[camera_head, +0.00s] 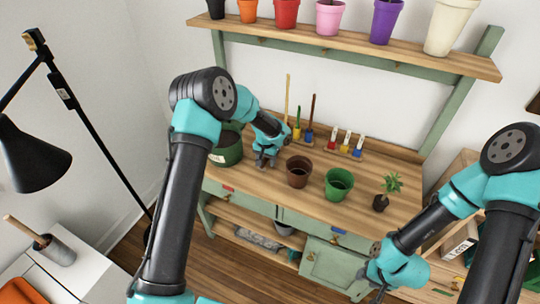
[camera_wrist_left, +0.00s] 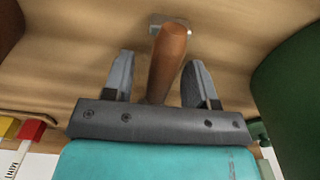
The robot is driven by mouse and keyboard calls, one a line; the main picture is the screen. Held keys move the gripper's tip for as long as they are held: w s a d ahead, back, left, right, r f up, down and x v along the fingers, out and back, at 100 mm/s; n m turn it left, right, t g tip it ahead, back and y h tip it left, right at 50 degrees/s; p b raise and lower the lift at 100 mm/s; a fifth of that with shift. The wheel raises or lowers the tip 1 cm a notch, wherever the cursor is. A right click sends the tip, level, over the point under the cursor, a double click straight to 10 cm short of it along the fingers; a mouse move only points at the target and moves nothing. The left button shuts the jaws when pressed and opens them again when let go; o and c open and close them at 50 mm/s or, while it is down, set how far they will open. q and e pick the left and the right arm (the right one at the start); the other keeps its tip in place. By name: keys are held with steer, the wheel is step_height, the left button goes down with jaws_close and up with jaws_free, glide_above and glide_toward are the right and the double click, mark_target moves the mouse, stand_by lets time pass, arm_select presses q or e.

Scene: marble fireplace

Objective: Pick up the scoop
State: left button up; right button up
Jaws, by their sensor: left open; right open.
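The scoop's brown wooden handle (camera_wrist_left: 167,62) shows in the left wrist view, with a small grey metal part (camera_wrist_left: 170,22) at its far end on the wooden tabletop. My left gripper (camera_wrist_left: 156,82) is open, with one finger on each side of the handle and visible gaps between. In the head view my left gripper (camera_head: 265,160) is low over the bench, between the large dark green pot and the brown pot, and hides most of the scoop. My right gripper (camera_head: 376,288) is open and empty at the lower right, in front of the bench.
A large dark green pot (camera_head: 227,152) stands just left of my left gripper. A brown pot (camera_head: 299,171), a green pot (camera_head: 339,183) and a small plant (camera_head: 381,203) stand to the right. A shelf (camera_head: 345,47) with several pots is above.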

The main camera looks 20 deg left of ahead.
arm_select(q)
jaws_close()
stand_by(0.5)
step_height(320, 180, up, 10)
stand_by(0.6)
stand_by(0.4)
